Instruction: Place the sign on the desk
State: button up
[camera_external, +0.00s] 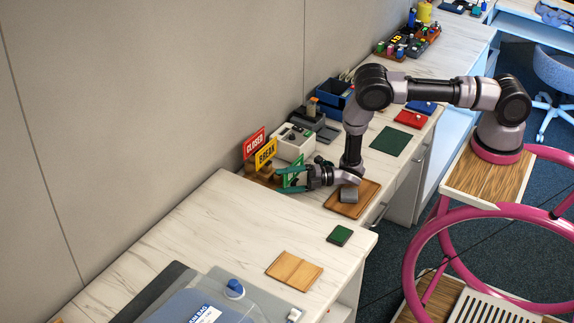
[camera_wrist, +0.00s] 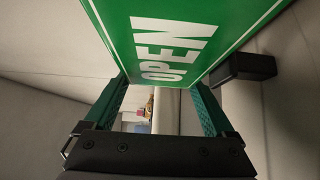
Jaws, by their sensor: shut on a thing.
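The green OPEN sign (camera_external: 292,174) is in my gripper (camera_external: 298,181), beside the wooden sign holder (camera_external: 264,176). In the wrist view the sign (camera_wrist: 180,45) shows its white lettering sideways, between the green fingers of my gripper (camera_wrist: 160,95). My gripper is shut on the sign. I cannot tell whether the sign touches the holder. The red CLOSED sign (camera_external: 254,142) and yellow BREAK sign (camera_external: 266,153) stand upright in the holder.
A brown wooden board (camera_external: 336,204) with a grey block (camera_external: 349,194) lies below my arm. A white device (camera_external: 293,143) stands behind the holder. A small green pad (camera_external: 340,235) and a wooden tile (camera_external: 294,270) lie nearer the front.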

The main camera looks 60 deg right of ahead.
jog(key=o, duration=1.2)
jog(key=shift+r, duration=0.15)
jog(key=v, duration=0.7)
jog(key=shift+s+d, duration=0.2)
jog(key=shift+s, duration=0.05)
